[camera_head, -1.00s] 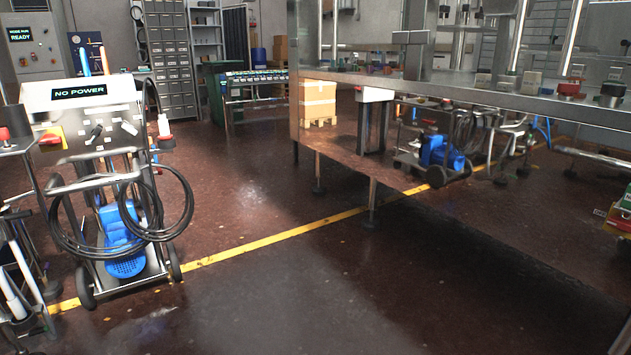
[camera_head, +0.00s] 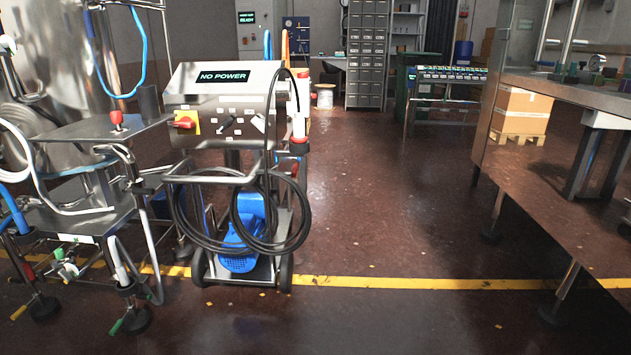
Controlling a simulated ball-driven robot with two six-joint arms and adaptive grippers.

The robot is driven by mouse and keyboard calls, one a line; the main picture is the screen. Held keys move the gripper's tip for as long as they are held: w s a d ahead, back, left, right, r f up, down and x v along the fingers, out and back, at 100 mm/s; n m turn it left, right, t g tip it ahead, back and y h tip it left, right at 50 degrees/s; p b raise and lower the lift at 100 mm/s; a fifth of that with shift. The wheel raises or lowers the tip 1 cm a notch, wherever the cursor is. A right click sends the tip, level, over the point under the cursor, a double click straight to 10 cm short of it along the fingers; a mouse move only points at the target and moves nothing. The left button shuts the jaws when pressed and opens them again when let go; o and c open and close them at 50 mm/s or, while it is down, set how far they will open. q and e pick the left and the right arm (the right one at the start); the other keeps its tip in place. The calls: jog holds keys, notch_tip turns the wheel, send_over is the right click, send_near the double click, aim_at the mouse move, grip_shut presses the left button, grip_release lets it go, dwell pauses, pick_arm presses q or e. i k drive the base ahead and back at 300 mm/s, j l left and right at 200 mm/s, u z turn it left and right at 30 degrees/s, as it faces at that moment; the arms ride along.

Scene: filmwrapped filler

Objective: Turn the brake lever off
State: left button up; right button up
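A wheeled steel cart (camera_head: 178,82) stands left of centre, with a panel whose display (camera_head: 222,76) reads "NO POWER". A red rotary handle (camera_head: 184,122) on a yellow plate is at the panel's left, with small black and white switches beside it. A blue motor unit (camera_head: 240,262) sits low between the cart's wheels, and a black cable (camera_head: 186,228) hangs in loops from the front rail. I cannot tell which part is the brake lever. Neither of my grippers is in view.
A steel vessel (camera_head: 55,85) with a side table and hoses stands left of the cart. A steel machine (camera_head: 560,180) is at the right. The floor (camera_head: 400,215) between is open, crossed by a yellow line (camera_head: 400,283). Grey drawers (camera_head: 367,55) stand behind.

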aim_at(294, 171)
jog(key=i+l+u, duration=0.15)
jog(key=l, duration=0.15)
jog(key=i+l+u, duration=0.15)
jog(key=l, duration=0.15)
jog(key=i+l+u, duration=0.1)
jog(key=l, duration=0.25)
jog(key=i+l, duration=0.7)
jog(key=i, duration=0.3)
jog(key=i+l+u, duration=0.15)
jog(key=i+l, duration=0.6)
jog(key=i, duration=0.2)
jog(key=i+l, duration=0.85)
jog(key=i+j+u, duration=0.05)
jog(key=i, duration=0.1)
